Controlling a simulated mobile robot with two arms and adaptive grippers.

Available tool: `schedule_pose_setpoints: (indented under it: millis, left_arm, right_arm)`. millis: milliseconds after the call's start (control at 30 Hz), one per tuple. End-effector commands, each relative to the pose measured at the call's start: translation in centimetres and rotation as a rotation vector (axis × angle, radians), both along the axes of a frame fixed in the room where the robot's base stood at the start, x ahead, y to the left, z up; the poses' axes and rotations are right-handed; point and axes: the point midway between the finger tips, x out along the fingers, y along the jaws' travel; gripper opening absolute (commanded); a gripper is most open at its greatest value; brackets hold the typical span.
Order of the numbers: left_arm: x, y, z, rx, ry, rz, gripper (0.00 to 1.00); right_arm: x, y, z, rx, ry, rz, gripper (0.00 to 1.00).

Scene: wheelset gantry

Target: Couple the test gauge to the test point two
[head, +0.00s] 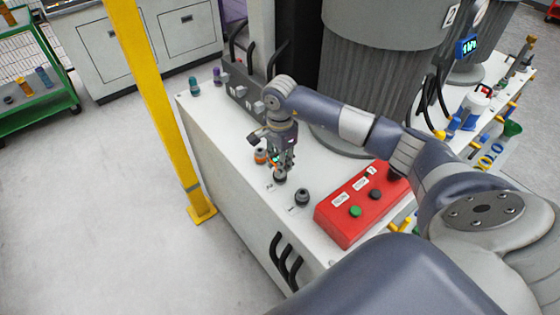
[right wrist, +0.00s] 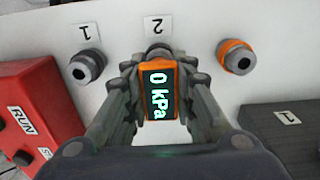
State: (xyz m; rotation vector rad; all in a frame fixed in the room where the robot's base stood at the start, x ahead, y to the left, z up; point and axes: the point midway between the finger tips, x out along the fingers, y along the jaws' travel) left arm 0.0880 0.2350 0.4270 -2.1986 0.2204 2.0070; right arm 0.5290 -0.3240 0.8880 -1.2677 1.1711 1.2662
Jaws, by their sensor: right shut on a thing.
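The test gauge (right wrist: 160,92) is an orange-bodied block with a dark display reading "0 kPa". My right gripper (right wrist: 160,112) is shut on it, one finger on each side. Test point two (right wrist: 157,50) is a dark round fitting beside the label "2" (right wrist: 130,27), directly beyond the gauge and partly hidden by it. I cannot tell whether they touch or are joined. In the head view my right gripper (head: 284,160) points down just above test point two (head: 280,176) on the white top. My left gripper is not in view.
Test point one (right wrist: 87,66) and an orange-ringed fitting (right wrist: 235,56) flank test point two. A red button box (head: 345,212) stands close to the right. A large grey ribbed cylinder (head: 385,90) rises behind. A yellow post (head: 155,110) stands left of the bench.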

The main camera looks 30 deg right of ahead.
Motion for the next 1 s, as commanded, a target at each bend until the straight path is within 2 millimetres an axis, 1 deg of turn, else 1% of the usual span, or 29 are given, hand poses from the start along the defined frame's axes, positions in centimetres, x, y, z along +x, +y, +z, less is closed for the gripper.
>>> schedule_pose_setpoints:
  millis: [67,100,200,500,633,767,1000]
  left_arm:
    - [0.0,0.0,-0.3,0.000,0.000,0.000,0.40]
    - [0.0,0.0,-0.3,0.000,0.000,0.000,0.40]
    - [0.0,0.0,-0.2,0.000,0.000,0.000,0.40]
    - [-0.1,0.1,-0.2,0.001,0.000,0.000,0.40]
    - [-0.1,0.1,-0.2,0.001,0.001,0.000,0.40]
    - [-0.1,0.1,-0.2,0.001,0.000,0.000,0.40]
    - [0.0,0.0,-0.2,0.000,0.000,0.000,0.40]
  right_arm:
    - [0.0,0.0,-0.2,0.000,-0.001,0.000,0.00]
    - [0.0,0.0,-0.2,0.000,-0.001,0.000,0.26]
    - [0.0,0.0,-0.1,0.000,-0.001,0.000,0.47]
    - [0.0,0.0,-0.2,0.000,0.000,0.000,0.47]
    - [0.1,0.0,0.5,-0.001,-0.002,0.000,0.47]
    - [0.1,0.0,2.6,-0.002,-0.005,0.002,0.47]
    - [0.1,0.0,7.8,-0.001,-0.005,0.000,0.47]
